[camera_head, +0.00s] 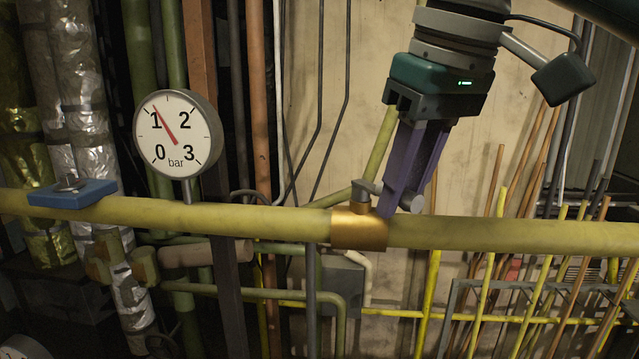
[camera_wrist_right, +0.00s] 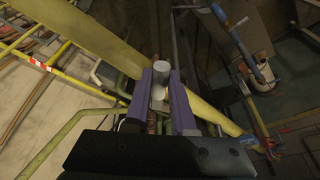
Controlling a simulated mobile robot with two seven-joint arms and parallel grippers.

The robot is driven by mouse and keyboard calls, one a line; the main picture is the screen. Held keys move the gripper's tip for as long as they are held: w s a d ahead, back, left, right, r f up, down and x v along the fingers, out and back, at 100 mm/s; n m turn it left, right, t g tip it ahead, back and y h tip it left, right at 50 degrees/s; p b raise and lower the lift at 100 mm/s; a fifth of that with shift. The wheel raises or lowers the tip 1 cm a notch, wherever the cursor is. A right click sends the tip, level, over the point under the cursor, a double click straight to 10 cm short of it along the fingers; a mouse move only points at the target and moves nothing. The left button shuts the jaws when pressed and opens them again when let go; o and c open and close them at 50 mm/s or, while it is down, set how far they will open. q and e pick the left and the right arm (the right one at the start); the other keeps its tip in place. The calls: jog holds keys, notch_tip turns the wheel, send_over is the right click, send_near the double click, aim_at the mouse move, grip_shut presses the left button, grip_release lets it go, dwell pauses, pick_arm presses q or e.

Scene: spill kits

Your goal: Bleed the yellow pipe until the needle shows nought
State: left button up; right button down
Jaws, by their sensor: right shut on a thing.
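The thick yellow pipe (camera_head: 270,221) runs across the whole head view and shows diagonally in the right wrist view (camera_wrist_right: 110,45). A brass collar (camera_head: 358,232) sits around it, with a small grey bleed valve (camera_head: 366,189) on top. My right gripper (camera_head: 398,204) comes down from above, its purple fingers shut on the valve's grey handle (camera_head: 412,204). The handle's round end shows between the fingers in the wrist view (camera_wrist_right: 160,73). The round white gauge (camera_head: 178,160) stands above the pipe at left. Its red needle points up-left, by the 1, slightly toward the 2. My left gripper is out of view.
A blue block (camera_head: 72,195) with a metal fitting lies on the pipe at far left. Green and orange pipes stand behind the gauge, beside foil-wrapped pipes (camera_head: 82,85). Thin yellow and orange rods lean at right. The pipe's top is bare between gauge and collar.

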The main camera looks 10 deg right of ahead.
jog(key=shift+w+d+n, duration=0.2)
jog(key=shift+d+n, duration=0.25)
jog(key=shift+n, duration=0.25)
jog(key=shift+w+d+n+y, duration=0.25)
jog(key=shift+d+n+y, duration=0.15)
jog(key=shift+n, duration=0.4)
jog(key=shift+w+d+n+g, duration=0.25)
jog(key=shift+n+g, duration=0.15)
jog(key=shift+n, duration=0.3)
